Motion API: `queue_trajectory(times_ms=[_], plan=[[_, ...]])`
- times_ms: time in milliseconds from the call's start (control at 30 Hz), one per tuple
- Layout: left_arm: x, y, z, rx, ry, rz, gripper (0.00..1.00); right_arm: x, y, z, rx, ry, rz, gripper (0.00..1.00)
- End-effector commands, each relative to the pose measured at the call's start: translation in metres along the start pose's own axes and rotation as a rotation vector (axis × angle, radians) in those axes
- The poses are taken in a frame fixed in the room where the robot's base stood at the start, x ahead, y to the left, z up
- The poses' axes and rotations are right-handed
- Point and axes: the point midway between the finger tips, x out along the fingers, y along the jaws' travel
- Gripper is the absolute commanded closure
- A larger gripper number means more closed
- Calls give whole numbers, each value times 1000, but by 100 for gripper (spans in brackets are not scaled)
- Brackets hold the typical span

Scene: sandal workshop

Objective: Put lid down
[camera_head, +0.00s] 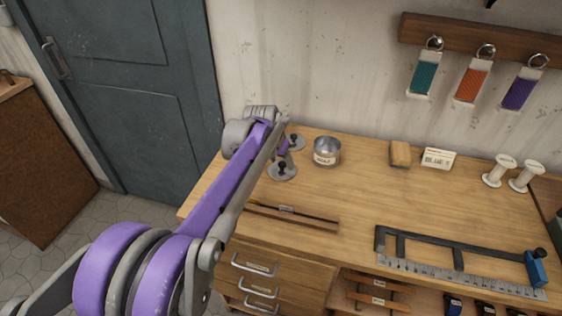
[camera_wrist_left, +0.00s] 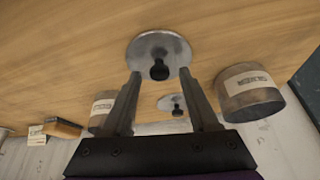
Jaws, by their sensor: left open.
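A round grey lid with a black knob (camera_head: 282,172) lies flat on the workbench. It also shows in the left wrist view (camera_wrist_left: 150,47). My left gripper (camera_head: 284,150) is open, and its fingertips (camera_wrist_left: 160,74) stand on either side of the knob with gaps in the picture. A second such lid (camera_head: 298,143) lies farther back towards the wall; the wrist view shows it between the fingers (camera_wrist_left: 171,102). An open, labelled grey tin (camera_head: 326,152) stands right of the lids. The wrist view shows two labelled tins, one at left (camera_wrist_left: 103,107) and one at right (camera_wrist_left: 250,92). My right gripper is out of view.
A thin stick-like tool (camera_head: 290,211) lies near the front edge. A tan block (camera_head: 400,153), a card box (camera_head: 438,158) and white spools (camera_head: 500,170) stand at the back right. A dark metal frame with a ruler (camera_head: 455,260) lies front right. The bench middle is clear.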

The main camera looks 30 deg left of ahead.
Motion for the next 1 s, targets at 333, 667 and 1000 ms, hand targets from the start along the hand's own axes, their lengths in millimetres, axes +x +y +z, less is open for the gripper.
queue_trajectory(times_ms=[333,667,1000], plan=[[-72,0,0,-1,0,0,40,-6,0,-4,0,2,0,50],[-113,0,0,-1,0,0,40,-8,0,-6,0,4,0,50],[-115,0,1,-1,0,0,40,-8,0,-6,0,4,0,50]])
